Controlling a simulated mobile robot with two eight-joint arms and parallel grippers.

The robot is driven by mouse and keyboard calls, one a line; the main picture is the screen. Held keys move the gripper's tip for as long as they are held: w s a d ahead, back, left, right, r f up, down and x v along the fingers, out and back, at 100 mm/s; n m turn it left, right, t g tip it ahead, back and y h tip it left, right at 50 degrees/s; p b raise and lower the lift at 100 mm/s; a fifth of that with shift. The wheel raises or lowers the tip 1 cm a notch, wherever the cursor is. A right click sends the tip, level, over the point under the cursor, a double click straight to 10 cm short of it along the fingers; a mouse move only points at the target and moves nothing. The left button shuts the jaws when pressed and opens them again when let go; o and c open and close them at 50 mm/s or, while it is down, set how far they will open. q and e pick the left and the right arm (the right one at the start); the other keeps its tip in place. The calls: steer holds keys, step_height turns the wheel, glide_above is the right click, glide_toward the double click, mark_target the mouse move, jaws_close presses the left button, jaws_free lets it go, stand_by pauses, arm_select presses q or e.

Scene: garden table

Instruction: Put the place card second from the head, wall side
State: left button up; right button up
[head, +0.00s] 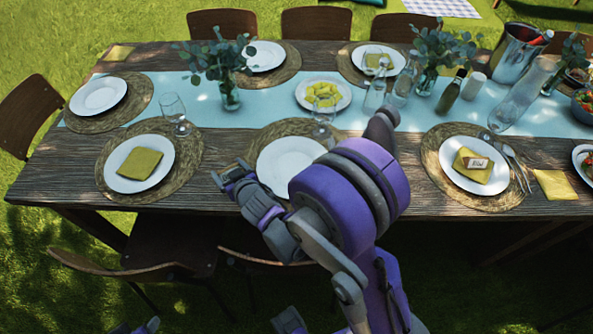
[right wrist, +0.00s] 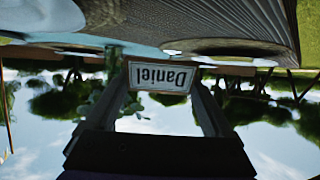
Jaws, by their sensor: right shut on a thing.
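My right gripper (head: 232,174) is shut on a white place card (right wrist: 160,78). In the right wrist view the card reads "Daniel" upside down between the two fingers. In the head view the gripper is at the table's near edge, between the near-left setting with a yellow napkin (head: 139,163) and the bare white plate (head: 284,163) in the near middle. The card cannot be made out there. Another card (head: 477,163) stands on the napkin of the near-right plate. Only small parts of my left arm show at the bottom edge; its jaws cannot be read.
Wine glasses (head: 174,108) stand behind the near settings. A lemon plate (head: 323,95), eucalyptus vases (head: 230,95), bottles and a metal bucket (head: 515,52) line the blue runner (head: 270,104). Chairs (head: 165,249) stand along the near side. Bare wood shows left of the gripper.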

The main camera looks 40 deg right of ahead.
mark_target(295, 163)
steer(key=w+f+m+h+b, duration=0.1)
steer(key=b, duration=0.2)
steer(key=w+f+h+b, duration=0.1)
steer(key=b, duration=0.2)
steer(key=shift+d+f+m, duration=0.25)
steer(key=shift+d+m, duration=0.15)
steer(key=d+m+h+b, duration=0.1)
steer(key=d+r+m+g+h+b, duration=0.1)
steer(key=d, duration=0.1)
steer(key=shift+r, duration=0.15)
steer(key=d+m+h, duration=0.1)
steer(key=d, duration=0.1)
steer(key=s+d+r+m+g+h, duration=0.1)
steer(key=s+d+r+h, duration=0.1)
steer(key=d, duration=0.1)
steer(key=shift+d+r+m+g+b, duration=0.1)
steer(key=shift+d+m+g+b, duration=0.2)
steer(key=shift+d+m, duration=0.1)
steer(key=s+d+r+m+g+h, duration=0.45)
steer(key=s+d, duration=0.25)
steer(key=d, duration=0.2)
steer(key=shift+m, duration=0.35)
step_height(295, 163, down, 10)
steer(key=b, duration=0.3)
steer(key=shift+a+f, duration=0.1)
steer(key=shift+f, duration=0.15)
steer(key=o, duration=1.2)
